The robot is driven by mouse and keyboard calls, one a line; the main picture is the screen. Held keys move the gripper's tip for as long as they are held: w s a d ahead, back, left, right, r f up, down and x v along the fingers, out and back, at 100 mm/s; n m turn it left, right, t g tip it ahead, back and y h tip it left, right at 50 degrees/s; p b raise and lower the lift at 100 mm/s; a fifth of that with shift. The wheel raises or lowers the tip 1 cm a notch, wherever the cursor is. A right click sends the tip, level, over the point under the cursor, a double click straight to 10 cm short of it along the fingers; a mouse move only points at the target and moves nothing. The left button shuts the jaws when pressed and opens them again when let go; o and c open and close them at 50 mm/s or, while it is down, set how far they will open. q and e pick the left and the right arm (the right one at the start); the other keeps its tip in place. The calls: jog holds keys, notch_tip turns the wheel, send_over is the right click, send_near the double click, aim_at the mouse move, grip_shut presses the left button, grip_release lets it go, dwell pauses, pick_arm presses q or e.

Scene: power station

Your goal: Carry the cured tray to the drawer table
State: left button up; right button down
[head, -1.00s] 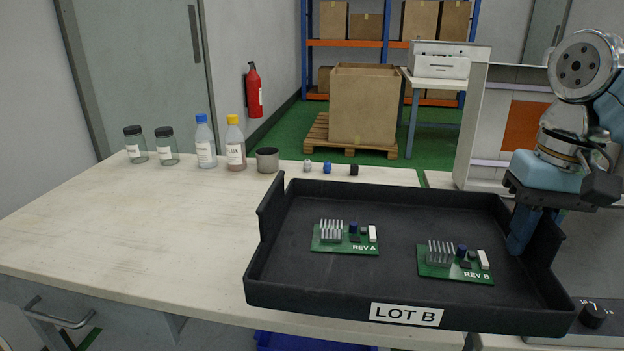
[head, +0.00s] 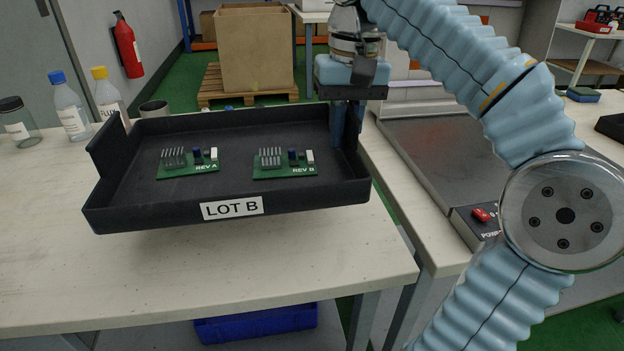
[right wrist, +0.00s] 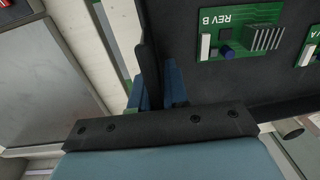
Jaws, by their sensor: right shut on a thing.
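A black tray (head: 130,217) labelled LOT B is over the right part of a pale worktop table (head: 330,262). It looks roughly level and appears slightly above the top, with a soft shadow below. Two green boards lie in it, REV A (head: 188,164) at left and REV B (head: 285,166) at right. My right gripper (head: 346,128) is shut on the tray's right end wall. The right wrist view shows its blue fingers (right wrist: 168,88) at that wall, with the REV B board (right wrist: 240,35) beyond. My left gripper is out of view.
Bottles (head: 70,108), a jar (head: 18,122) and a grey cup (head: 154,109) stand behind the tray, at left. A bench with a grey plate and a red power switch (head: 482,215) adjoins on the right. The table's front is clear. A blue bin (head: 255,324) sits underneath.

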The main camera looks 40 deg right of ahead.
aim_at(322, 147)
jog(key=w+f, duration=0.1)
jog(key=f, duration=0.1)
jog(key=w+a+f+b, duration=0.1)
jog(key=w+f, duration=0.1)
jog(key=shift+w+a+f, duration=0.15)
jog(key=shift+w+f, duration=0.05)
jog(key=shift+w, duration=0.05)
jog(key=shift+w+a+f+b, duration=0.1)
jog(key=shift+w+f+b, duration=0.1)
jog(key=shift+f, duration=0.55)
jog(key=shift+w+a+f+b, duration=0.1)
jog(key=shift+w+f+b, duration=0.05)
jog(key=shift+f, duration=0.55)
jog(key=shift+w+f+b, duration=0.15)
jog(key=shift+w+f, duration=0.05)
jog(key=shift+f, duration=0.65)
jog(key=c, duration=1.1)
grip_release()
jog(key=r+p, duration=0.1)
jog(key=r, duration=0.3)
jog(key=r+p, duration=0.1)
jog(key=r, duration=0.2)
jog(key=r+p, duration=0.1)
jog(key=r, duration=0.3)
jog(key=shift+s+d+r+p, duration=0.15)
jog(key=shift+d+r+p, duration=0.15)
jog(key=shift+r+p, duration=0.05)
jog(key=shift+r, duration=0.3)
